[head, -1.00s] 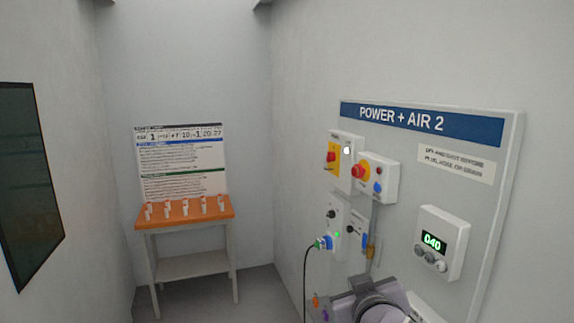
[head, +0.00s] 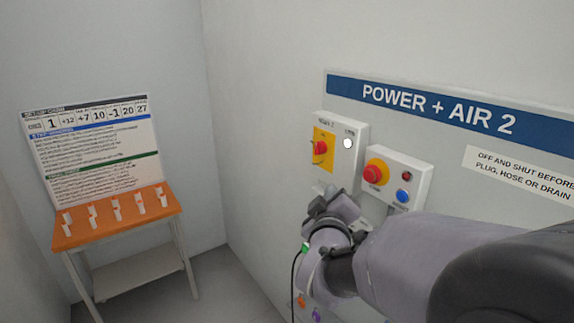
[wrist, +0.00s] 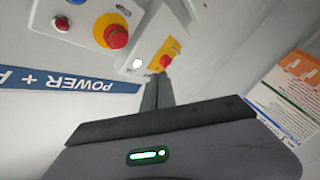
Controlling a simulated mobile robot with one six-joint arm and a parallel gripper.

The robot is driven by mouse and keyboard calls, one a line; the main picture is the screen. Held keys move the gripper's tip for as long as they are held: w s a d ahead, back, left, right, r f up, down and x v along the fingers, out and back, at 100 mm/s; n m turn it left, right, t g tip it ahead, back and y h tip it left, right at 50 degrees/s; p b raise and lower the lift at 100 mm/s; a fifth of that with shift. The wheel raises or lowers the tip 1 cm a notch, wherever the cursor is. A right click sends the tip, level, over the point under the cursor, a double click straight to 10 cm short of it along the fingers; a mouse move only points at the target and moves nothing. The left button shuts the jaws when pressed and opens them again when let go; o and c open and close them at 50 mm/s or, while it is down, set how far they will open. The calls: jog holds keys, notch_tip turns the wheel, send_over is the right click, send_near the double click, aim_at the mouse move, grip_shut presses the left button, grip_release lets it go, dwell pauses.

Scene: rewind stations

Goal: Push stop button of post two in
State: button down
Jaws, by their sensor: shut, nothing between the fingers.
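The stop button (head: 375,173) is a red mushroom head on a yellow disc, on a white box at post two's panel. In the wrist view the stop button (wrist: 116,37) is up and left of the fingers, clear of them. My gripper (head: 325,193) is in front of the panel, below and left of the button in the head view. Its shut fingers also show in the wrist view (wrist: 158,88), with nothing between them. I cannot tell the button's depth from these frames.
A blue button (head: 403,195) and a small red one (head: 407,175) share the box. A red rotary switch (head: 319,148) on a yellow plate is on the box to the left. An orange-topped table (head: 100,232) stands at left under a set-up card. My arm hides the lower panel.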

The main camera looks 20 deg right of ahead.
aim_at(369, 176)
jog(key=w+d, duration=0.2)
jog(key=d, duration=0.6)
jog(key=shift+w+d, duration=0.2)
jog(key=shift+w, duration=0.2)
dwell(1.8)
jog(key=shift+w+d+b, duration=0.15)
jog(key=shift+d+b, duration=0.25)
jog(key=shift+b, duration=0.05)
jog(key=shift+w+d+b, duration=0.2)
jog(key=shift+d+b, duration=0.1)
jog(key=shift+d, duration=0.2)
dwell(0.7)
jog(key=shift+s+a+b, duration=0.35)
jog(key=shift+a+b, duration=0.1)
jog(key=shift+a, duration=0.4)
